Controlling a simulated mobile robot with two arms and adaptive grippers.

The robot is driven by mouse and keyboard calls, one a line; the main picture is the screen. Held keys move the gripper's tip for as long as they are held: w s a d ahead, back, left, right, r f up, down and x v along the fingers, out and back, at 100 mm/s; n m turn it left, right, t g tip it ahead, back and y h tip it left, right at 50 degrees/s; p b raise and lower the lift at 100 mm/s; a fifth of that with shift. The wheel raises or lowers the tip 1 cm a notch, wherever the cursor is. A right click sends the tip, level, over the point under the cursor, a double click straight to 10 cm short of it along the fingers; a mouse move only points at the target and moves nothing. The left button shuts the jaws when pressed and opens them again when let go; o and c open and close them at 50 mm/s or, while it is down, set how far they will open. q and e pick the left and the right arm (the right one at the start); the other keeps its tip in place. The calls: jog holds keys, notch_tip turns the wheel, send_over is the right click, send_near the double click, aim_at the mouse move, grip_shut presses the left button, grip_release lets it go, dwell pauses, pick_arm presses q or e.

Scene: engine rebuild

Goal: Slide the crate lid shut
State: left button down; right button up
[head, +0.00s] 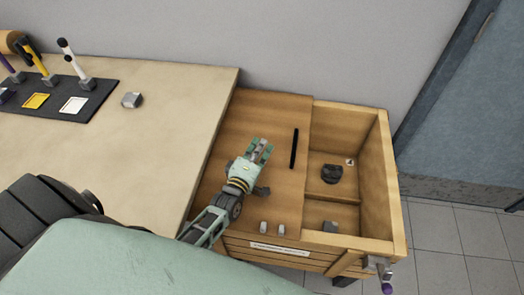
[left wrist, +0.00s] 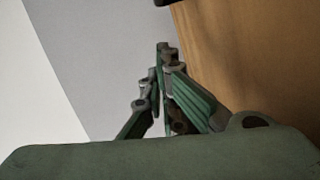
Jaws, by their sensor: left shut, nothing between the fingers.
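The wooden crate (head: 402,220) stands to the right of the table, with its right part open. The lid (head: 240,120) is a flat wooden panel over the crate's left part, with a dark bar handle (head: 294,149) near its right edge. My left gripper (head: 262,146) is over the lid, left of the handle and apart from it. Its fingers are shut and empty, as the left wrist view (left wrist: 163,48) also shows. In that view the wooden lid (left wrist: 250,60) fills the right side. My right gripper is not in view.
Two small light pieces lie near the lid's front edge. The table (head: 165,120) holds a dark mat (head: 57,106) with several tools. A blue door stands at the right.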

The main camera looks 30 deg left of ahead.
pick_arm(q)
jog(key=b, duration=0.3)
send_over(279, 147)
jog(key=s+a, duration=0.1)
jog(key=a, duration=0.3)
jog(key=shift+s+d+f, duration=0.1)
jog(key=shift+d+f, duration=0.05)
jog(key=shift+f, duration=0.35)
jog(key=shift+w+d+f, duration=0.1)
jog(key=shift+w+d, duration=0.15)
jog(key=shift+d, duration=0.35)
jog(key=shift+w+d, duration=0.25)
jog(key=shift+d, duration=0.4)
jog(key=shift+w+d+f, duration=0.1)
jog(key=shift+w+d, duration=0.15)
jog(key=shift+d, duration=0.35)
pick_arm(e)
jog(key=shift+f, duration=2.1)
